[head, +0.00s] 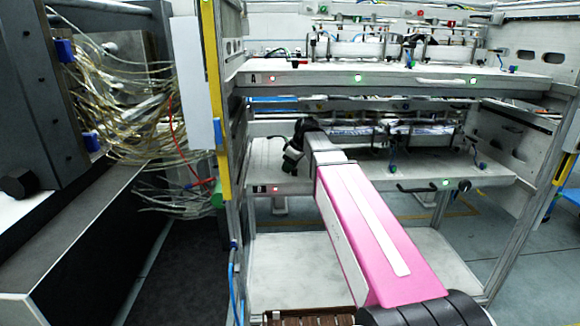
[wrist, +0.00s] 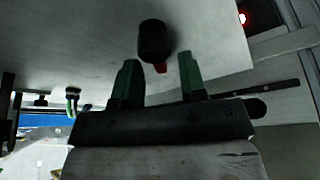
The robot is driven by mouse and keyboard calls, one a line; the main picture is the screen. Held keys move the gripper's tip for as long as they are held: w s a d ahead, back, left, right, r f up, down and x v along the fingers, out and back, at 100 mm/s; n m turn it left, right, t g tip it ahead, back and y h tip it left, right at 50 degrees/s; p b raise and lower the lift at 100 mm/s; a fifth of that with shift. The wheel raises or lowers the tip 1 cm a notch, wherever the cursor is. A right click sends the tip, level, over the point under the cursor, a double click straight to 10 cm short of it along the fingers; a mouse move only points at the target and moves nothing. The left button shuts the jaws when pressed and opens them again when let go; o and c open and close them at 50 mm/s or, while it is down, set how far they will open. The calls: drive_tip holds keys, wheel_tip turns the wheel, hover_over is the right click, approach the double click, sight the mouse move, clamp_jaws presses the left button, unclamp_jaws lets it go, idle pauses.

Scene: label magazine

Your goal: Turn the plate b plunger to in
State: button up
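Plate B (head: 345,187) is the lower white shelf of the rack, with a letter B at its front left. In the wrist view, the plate B plunger (wrist: 154,38) is a black round knob with a red part below it. My gripper (head: 291,160) is at the left part of plate B and hides the plunger in the head view. In the wrist view, my gripper (wrist: 160,75) has two green fingers spread apart. The knob lies just beyond the fingertips, roughly centred between them; I cannot tell whether either finger touches it.
Plate A (head: 390,77) is the shelf above, with its own black and red plunger (head: 293,64). A red lamp (head: 276,189) and a green lamp (head: 445,183) glow on plate B. A black handle (head: 418,188) sticks out at its front. Yellowish cables (head: 130,110) hang at the left.

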clamp_jaws()
